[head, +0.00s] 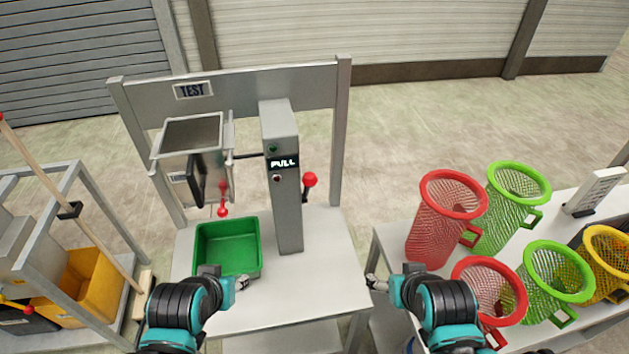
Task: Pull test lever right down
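The test station (341,140) stands ahead, with a TEST sign on its top bar. A grey column (287,210) with a PULL label rises from its table. A lever with a red ball knob (309,180) is on the column's right side, knob up. Another red-knobbed lever (222,211) hangs down at the left, below the box. My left gripper (243,283) is low, in front of the green bin. My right gripper (372,283) is at the table's right edge, below and right of the raised lever, apart from it. Both gripper fingertips are too small to read.
A green bin (201,262) sits on the station table (330,280). A grey box (172,163) with a black handle is mounted above it. Red, green and yellow mesh baskets (445,215) stand on the right table. A yellow bin (97,290) is on the left rack.

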